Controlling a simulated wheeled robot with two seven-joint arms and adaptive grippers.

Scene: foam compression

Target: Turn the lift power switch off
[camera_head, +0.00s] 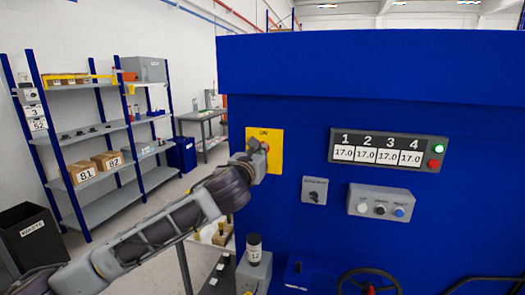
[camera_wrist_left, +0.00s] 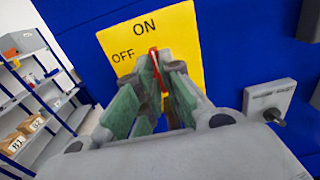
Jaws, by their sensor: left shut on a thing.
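The lift power switch is a yellow plate (camera_head: 274,146) on the blue machine. In the left wrist view the plate (camera_wrist_left: 178,40) reads ON at its top and OFF at its upper left. A red handle (camera_wrist_left: 154,60) stands at the plate's middle, close to upright and with its top leaning slightly left. My left gripper (camera_wrist_left: 158,72) is shut on the red handle, its fingertips on both sides of it. In the head view the left gripper (camera_head: 258,148) covers most of the handle. My right gripper is in neither view.
A grey selector switch (camera_head: 314,191), a numbered display (camera_head: 388,150) and a button box (camera_head: 380,203) are right of the plate on the blue machine (camera_head: 300,110). A handwheel (camera_head: 369,284) is below. Shelves (camera_head: 95,130) and a black bin (camera_head: 31,237) stand at left.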

